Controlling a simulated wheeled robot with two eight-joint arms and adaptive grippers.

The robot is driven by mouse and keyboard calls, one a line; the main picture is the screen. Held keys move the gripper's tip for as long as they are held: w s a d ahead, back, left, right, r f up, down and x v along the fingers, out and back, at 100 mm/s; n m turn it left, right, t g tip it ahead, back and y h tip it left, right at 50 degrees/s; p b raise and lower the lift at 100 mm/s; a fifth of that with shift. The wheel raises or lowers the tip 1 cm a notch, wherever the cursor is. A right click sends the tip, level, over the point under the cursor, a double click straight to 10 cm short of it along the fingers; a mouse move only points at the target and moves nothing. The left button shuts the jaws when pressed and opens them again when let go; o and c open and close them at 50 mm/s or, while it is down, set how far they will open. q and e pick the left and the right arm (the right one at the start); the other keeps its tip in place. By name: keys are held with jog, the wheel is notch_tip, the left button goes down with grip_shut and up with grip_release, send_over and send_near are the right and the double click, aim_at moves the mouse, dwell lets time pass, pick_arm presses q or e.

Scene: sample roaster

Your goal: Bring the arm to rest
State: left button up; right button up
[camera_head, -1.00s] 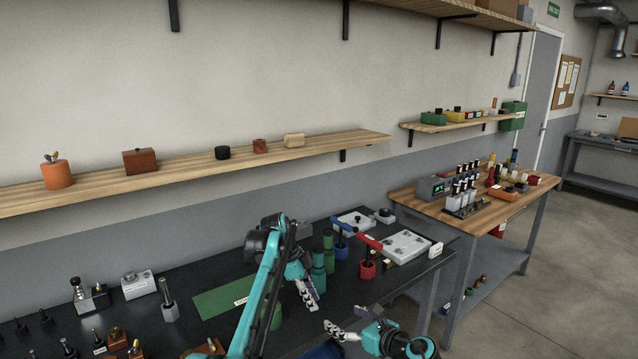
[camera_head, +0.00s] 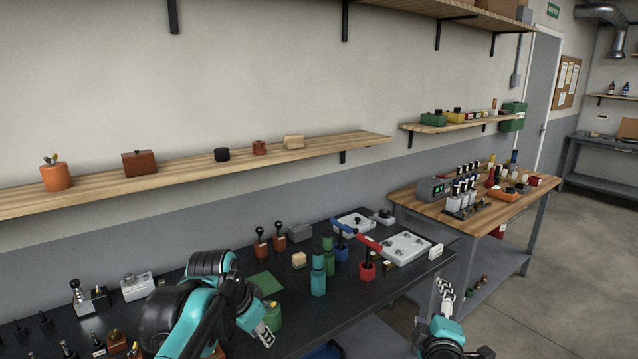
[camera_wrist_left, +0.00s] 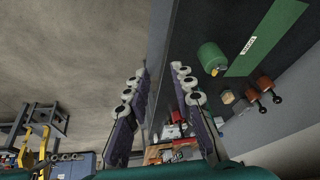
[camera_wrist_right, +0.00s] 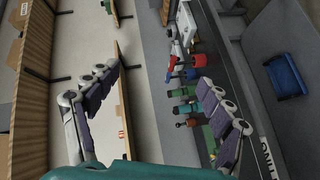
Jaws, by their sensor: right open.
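My left gripper (camera_head: 267,332) is low at the front of the dark bench, beside a green cylinder (camera_head: 274,315). In the left wrist view its two fingers (camera_wrist_left: 160,72) are apart with nothing between them; the green cylinder (camera_wrist_left: 211,56) lies beyond the right finger. My right gripper (camera_head: 444,290) is out past the right front edge of the bench, over the floor side. In the right wrist view its fingers (camera_wrist_right: 156,76) are spread wide and empty. Both arms are clear of each other.
The dark bench (camera_head: 300,325) carries a teal cylinder (camera_head: 318,279), a red holder (camera_head: 367,270), a blue holder (camera_head: 341,251) and a white plate (camera_head: 405,246). A wooden table (camera_head: 415,200) stands at right. A wall shelf (camera_head: 200,172) runs behind. Floor at right is open.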

pick_arm(q)
jog(key=s+a+f+n+t+y, duration=0.1)
jog(key=s+a+f+n, duration=0.1)
jog(key=s+f, duration=0.3)
jog(key=s+a+f+n+t, duration=0.2)
jog(key=s+f+n, duration=0.3)
jog(key=s, duration=0.8)
jog(key=shift+a+f+y, duration=0.4)
jog(key=shift+a+f, duration=0.1)
jog(key=shift+a, duration=0.1)
pick_arm(e)
jog(key=s+a+f+m+g+y, duration=0.1)
jog(key=s+a+f+m+g, duration=0.2)
jog(key=s+f+m, duration=0.3)
jog(key=s+a+f+m+g+y, duration=0.2)
jog(key=s+f+m+g, duration=0.3)
jog(key=s+f, duration=0.4)
jog(key=s+a+m, duration=0.1)
jog(key=s, duration=0.4)
jog(key=shift+s+a+f+g+y, duration=0.15)
jog(key=shift+s+f+g+y, duration=0.15)
jog(key=shift+s, duration=0.1)
